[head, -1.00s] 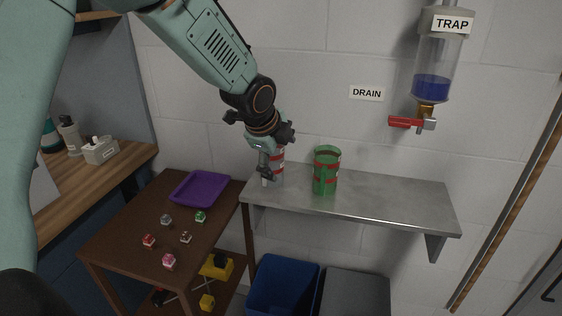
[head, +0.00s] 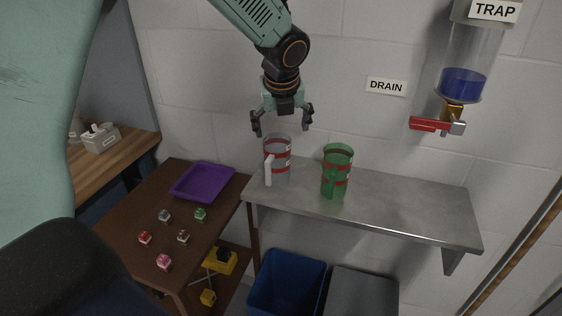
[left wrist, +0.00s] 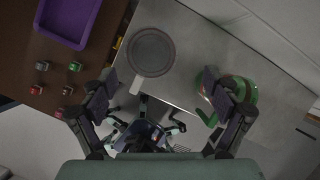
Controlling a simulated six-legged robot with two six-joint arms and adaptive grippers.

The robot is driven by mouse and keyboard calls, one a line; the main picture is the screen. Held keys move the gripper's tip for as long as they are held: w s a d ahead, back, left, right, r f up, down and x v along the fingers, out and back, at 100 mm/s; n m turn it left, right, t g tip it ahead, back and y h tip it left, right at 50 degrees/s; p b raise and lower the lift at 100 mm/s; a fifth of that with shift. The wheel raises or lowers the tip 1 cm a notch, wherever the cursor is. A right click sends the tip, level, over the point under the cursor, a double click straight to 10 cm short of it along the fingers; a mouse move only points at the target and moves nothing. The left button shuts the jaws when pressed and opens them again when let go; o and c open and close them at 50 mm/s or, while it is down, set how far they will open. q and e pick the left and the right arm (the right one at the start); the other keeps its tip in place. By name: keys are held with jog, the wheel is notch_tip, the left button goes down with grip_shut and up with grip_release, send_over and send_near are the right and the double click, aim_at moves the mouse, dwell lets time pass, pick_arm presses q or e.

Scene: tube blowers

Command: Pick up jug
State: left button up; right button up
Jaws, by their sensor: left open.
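A clear jug (head: 281,158) with red bands and a white handle stands upright at the left end of the metal shelf (head: 400,210). A green jug (head: 337,175) with red bands stands to its right. My left gripper (head: 282,124) is open and empty just above the clear jug, fingers pointing down and spread to either side of its rim. In the left wrist view the clear jug's round rim (left wrist: 151,50) lies ahead of the open fingers, and the green jug (left wrist: 240,92) is partly hidden behind the right finger. The right gripper is not in view.
A brown table (head: 135,225) with a purple tray (head: 203,182) and several small cubes stands left of the shelf. A trap vessel (head: 463,75) with a red-handled valve (head: 430,124) hangs at upper right. A blue bin (head: 288,280) stands below.

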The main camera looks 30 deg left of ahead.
aim_at(277, 150)
pick_arm(q)
jog(key=shift+s+a+f+m, duration=0.5)
jog(key=shift+s+a+m, duration=0.1)
jog(key=shift+s, duration=0.05)
jog(key=shift+a+f, duration=0.15)
jog(key=shift+f, duration=0.2)
jog(key=x, duration=0.2)
jog(key=b+x, duration=0.1)
jog(key=x, duration=0.1)
jog(key=b+x, duration=0.1)
jog(key=x, duration=0.1)
jog(key=shift+w+d, duration=0.1)
jog(key=shift+d, duration=0.3)
jog(key=shift+s+a+f, duration=0.15)
jog(key=shift+s+a, duration=0.05)
jog(key=shift+a, duration=0.05)
jog(key=shift+w+d, duration=0.35)
jog(key=shift+c, duration=0.7)
jog(key=shift+f, duration=0.1)
jog(key=shift+c, duration=0.8)
jog(key=shift+s+a, duration=0.25)
jog(key=c, duration=0.4)
jog(key=shift+w+d, duration=0.2)
jog(key=c, duration=0.6)
jog(key=shift+o, duration=0.2)
jog(key=shift+s+a, duration=0.1)
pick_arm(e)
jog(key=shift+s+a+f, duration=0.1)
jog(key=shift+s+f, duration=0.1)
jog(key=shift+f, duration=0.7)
